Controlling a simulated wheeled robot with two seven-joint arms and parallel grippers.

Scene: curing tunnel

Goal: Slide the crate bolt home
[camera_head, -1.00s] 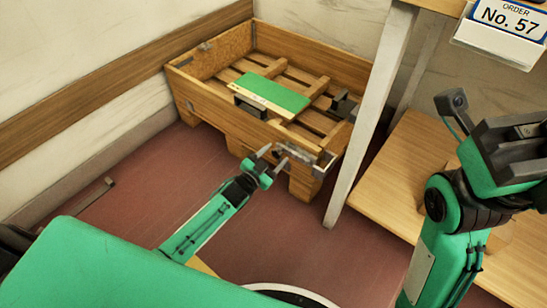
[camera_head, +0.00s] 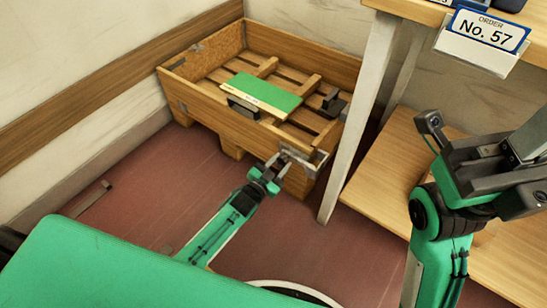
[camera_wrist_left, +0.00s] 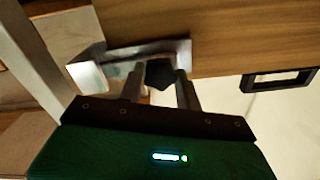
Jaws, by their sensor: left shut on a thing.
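The wooden crate (camera_head: 205,105) stands in the corner by the wall. The crate bolt's metal hardware (camera_head: 308,158) is on its front wall near the right corner. In the left wrist view, a bright metal bracket (camera_wrist_left: 88,73) wraps the crate's edge and a dark bolt knob (camera_wrist_left: 164,74) sits below it. My left gripper (camera_head: 275,164) is at the bolt; in the left wrist view its two fingers (camera_wrist_left: 160,88) are shut around the knob. The bolt's rod is mostly hidden by the fingers, and I cannot tell how far it is in.
A green-topped board (camera_head: 262,92) lies across the crate, with a dark block (camera_head: 333,103) beside it. A pale table leg (camera_head: 357,115) stands close to the crate's right corner. A wooden shelf (camera_head: 385,165) is at the right.

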